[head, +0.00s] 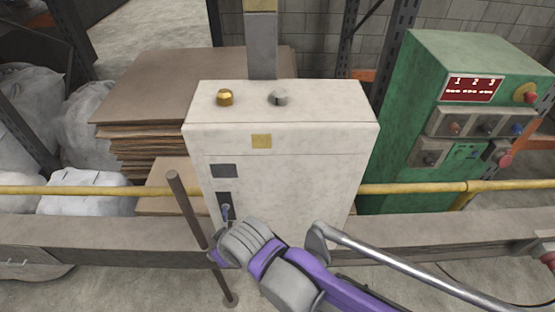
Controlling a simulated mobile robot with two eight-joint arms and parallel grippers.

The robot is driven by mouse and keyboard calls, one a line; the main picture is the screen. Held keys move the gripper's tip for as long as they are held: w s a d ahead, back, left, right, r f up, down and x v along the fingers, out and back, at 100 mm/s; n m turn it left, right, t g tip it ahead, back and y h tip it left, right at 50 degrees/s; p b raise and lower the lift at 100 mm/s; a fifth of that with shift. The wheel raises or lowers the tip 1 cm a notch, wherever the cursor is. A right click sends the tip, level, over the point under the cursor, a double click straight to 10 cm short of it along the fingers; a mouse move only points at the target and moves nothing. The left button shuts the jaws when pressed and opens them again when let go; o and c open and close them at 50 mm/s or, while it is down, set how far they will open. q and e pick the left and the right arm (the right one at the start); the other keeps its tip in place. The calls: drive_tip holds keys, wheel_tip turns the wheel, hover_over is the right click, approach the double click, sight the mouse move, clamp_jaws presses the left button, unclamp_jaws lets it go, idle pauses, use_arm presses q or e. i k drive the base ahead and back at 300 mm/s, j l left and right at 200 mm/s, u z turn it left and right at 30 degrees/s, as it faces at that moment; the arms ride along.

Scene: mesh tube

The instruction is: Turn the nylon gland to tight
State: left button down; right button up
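A white box-like cabinet (290,185) stands in the middle of the head view. On its top sit two small fittings: a brass-coloured one (225,98) at left and a grey one (279,98) to its right. The grey one looks like the nylon gland and has a dark mark on it. My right arm, purple and grey, comes in from the lower right. My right gripper (218,256) is low in front of the cabinet, well below and apart from both fittings. Its fingers are mostly hidden, so its opening cannot be told. My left gripper is not in view.
A grey upright (262,57) rises behind the fittings. A yellow rail (420,188) runs across at mid-height. A dark rod (188,209) stands beside my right gripper. A green control panel (425,120) stands at right, stacked cardboard (150,90) at left. The cabinet top is otherwise clear.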

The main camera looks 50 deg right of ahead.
sight(280, 96)
drive_tip(key=k+l, duration=0.2)
drive_tip(key=l, duration=0.2)
drive_tip(key=k+l, duration=0.35)
drive_tip(key=l, duration=0.3)
drive_tip(key=k+l, duration=0.1)
drive_tip(key=l, duration=0.25)
drive_tip(key=l+z, duration=0.1)
drive_tip(key=l, duration=0.3)
drive_tip(key=i+l, duration=0.1)
drive_tip(key=l, duration=0.35)
drive_tip(key=i, duration=0.05)
